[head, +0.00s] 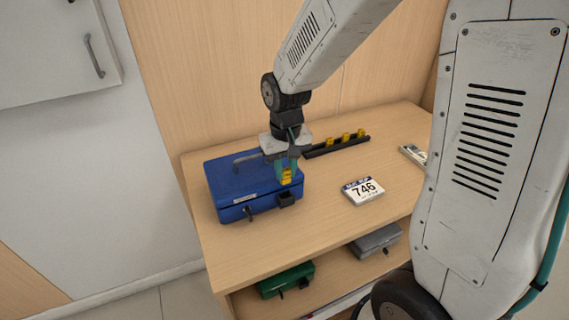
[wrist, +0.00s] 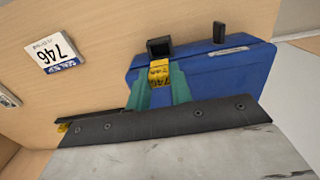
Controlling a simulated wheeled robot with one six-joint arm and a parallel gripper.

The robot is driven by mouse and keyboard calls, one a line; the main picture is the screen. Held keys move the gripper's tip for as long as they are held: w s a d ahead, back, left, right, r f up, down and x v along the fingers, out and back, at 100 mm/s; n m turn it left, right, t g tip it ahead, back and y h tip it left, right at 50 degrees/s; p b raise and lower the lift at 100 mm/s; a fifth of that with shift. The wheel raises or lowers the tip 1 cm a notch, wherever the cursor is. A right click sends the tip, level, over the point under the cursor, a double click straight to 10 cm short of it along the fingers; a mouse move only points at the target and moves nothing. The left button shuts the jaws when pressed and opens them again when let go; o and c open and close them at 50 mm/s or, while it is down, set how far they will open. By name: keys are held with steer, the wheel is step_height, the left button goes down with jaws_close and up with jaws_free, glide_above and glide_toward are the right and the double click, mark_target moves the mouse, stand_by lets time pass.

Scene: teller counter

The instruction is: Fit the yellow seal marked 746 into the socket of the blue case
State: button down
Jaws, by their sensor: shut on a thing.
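The blue case (head: 235,187) stands on the left of the counter, lid shut, with a handle on top. Its black socket (head: 286,199) sticks out from the front face; it also shows in the wrist view (wrist: 160,47). My gripper (head: 287,172) is above the case's front edge, its green fingers shut on the yellow seal (wrist: 159,76), which bears 746. The seal also shows in the head view (head: 286,176), close above the socket. In the wrist view the seal's end lies right by the socket; I cannot tell whether they touch.
A black rack (head: 337,146) with several yellow seals lies behind. A card marked 746 (head: 363,191) lies right of the case. A green case (head: 286,280) and a grey case (head: 375,240) sit on the shelf below. The counter's front middle is clear.

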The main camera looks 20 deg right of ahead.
mark_target(285, 183)
steer(key=shift+f, duration=1.75)
steer(key=shift+s+f, duration=0.1)
steer(key=shift+f, duration=0.95)
stand_by(2.1)
steer(key=c, duration=0.8)
jaws_free()
steer(key=shift+o, duration=0.2)
steer(key=shift+r, duration=0.1)
steer(key=shift+r, duration=2.4)
